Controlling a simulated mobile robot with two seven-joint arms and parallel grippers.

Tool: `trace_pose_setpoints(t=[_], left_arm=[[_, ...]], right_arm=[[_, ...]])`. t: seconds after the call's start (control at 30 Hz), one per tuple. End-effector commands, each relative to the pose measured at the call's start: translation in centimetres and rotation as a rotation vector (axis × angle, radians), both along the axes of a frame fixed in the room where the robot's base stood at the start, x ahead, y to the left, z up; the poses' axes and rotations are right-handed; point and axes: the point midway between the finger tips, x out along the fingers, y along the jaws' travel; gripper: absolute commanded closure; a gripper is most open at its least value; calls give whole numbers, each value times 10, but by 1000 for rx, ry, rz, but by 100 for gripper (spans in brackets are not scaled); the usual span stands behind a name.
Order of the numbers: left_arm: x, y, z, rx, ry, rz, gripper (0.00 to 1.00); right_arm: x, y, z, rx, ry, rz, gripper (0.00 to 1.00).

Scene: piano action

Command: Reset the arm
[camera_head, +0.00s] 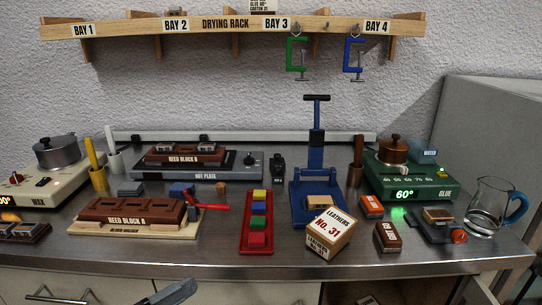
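A grey part of my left arm or gripper (174,292) shows at the bottom edge, left of the middle, in front of the workbench (350,262) and below its top. A small grey part, likely of my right arm or gripper (368,300), just shows at the bottom edge, right of the middle. The fingers of both are cut off or too small to make out. Neither visible part touches anything on the bench.
The bench holds Reed Block A (128,213), a hot plate (210,165), a red tray (257,245), a blue press (316,190), a Leathers box (330,233), a green glue heater (408,185) and a glass jug (488,205). Clamps hang from the drying rack (225,23). The bench's front strip is mostly clear.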

Motion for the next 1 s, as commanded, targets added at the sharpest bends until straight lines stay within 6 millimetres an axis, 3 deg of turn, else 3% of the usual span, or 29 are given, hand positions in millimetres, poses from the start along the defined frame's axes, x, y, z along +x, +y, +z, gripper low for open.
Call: trace_pose_setpoints(t=[0.17, 0.33, 0.5, 0.63, 0.8, 1.0], left_arm=[[18, 14, -30, 54, 16, 127, 0], [19, 41, -90, 172, 89, 274, 0], [-14, 73, -164, 336, 221, 390, 0], [-48, 90, -207, 438, 316, 428, 0], [-73, 99, -232, 504, 372, 440, 0], [-74, 100, -234, 511, 374, 439, 0]], right_arm=[[1, -3, 21, -7, -8, 0, 100], [2, -7, 38, -16, -17, -2, 100], [2, -7, 51, -19, -19, -1, 100], [0, -8, 53, -25, -11, 0, 100], [-1, -8, 55, -26, -11, 0, 100], [-1, -9, 54, -26, -11, -1, 100]])
